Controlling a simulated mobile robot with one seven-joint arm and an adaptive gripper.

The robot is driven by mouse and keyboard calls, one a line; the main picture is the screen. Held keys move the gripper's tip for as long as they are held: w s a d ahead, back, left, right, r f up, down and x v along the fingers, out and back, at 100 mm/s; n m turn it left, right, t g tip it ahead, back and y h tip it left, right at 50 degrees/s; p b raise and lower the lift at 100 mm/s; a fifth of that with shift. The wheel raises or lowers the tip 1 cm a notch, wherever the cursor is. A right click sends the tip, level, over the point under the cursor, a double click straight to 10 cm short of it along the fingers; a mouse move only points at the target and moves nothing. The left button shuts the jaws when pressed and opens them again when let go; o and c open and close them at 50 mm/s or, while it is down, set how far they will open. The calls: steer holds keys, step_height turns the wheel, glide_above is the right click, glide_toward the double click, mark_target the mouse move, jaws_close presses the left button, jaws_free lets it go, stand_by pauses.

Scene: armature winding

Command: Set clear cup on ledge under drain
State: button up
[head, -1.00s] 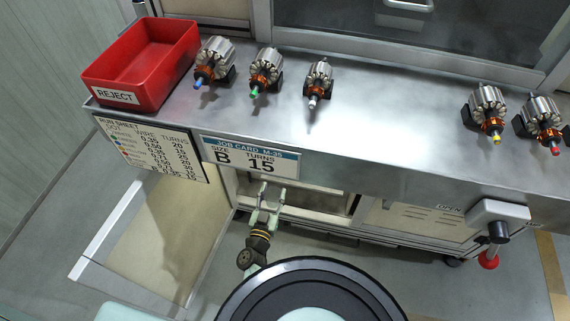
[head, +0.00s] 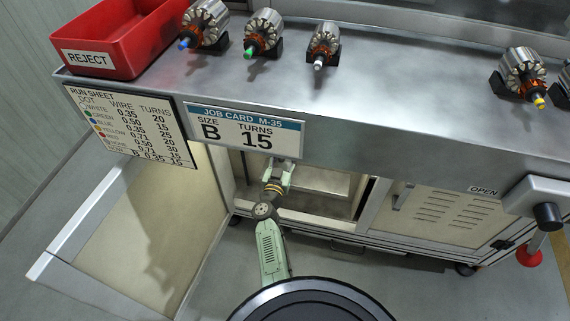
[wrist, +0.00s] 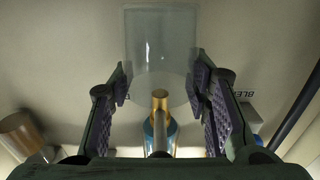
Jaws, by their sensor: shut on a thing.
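The clear cup (wrist: 160,45) is between the two fingers of my gripper (wrist: 160,85) in the wrist view, and the jaws are shut on it. A brass stub (wrist: 160,101) with a blue collar below it shows just under the cup's near end in that picture; I cannot tell whether they touch. In the head view my gripper (head: 279,166) is at the open cabinet bay under the bench, just below the job card. The cup cannot be made out there. A pale shelf surface (head: 322,181) shows inside the bay, and I cannot tell whether it is the ledge.
The bench edge with the job card (head: 252,132) overhangs the bay. An open cabinet door (head: 140,225) stands at left. A closed vented panel (head: 440,215) and a red knob (head: 530,255) are at right. A copper-coloured cylinder (wrist: 20,135) and partly hidden "BLE" lettering flank the gripper.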

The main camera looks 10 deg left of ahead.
steer(key=shift+f+b, duration=1)
steer(key=shift+f, duration=0.2)
steer(key=shift+f, duration=0.1)
steer(key=o, duration=1)
steer(key=shift+s, duration=0.3)
steer(key=s+p, duration=0.2)
steer(key=s, duration=0.9)
steer(key=shift+s, duration=0.25)
